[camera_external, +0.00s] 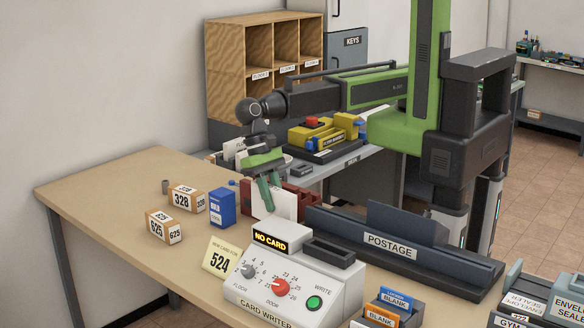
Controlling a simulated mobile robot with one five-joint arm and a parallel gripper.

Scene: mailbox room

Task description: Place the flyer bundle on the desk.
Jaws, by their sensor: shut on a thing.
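My gripper (266,193) points down over the tan table, with its green fingers at a white, flat-sided bundle (285,204). It is shut on this bundle, which looks like the flyer bundle; the fingers cover its left part. I cannot tell whether its lower edge touches the table. A grey desk (338,167) with a small label on its front edge stands behind the tan table. A yellow machine on a black base (322,136) sits on it.
The tan table (110,185) is bare at left. Near my gripper are a blue box (222,207), numbered cartons (186,199) and a red holder (308,205). A card writer (292,280) and postage tray (400,250) stand in front. Wooden pigeonholes (262,60) stand behind.

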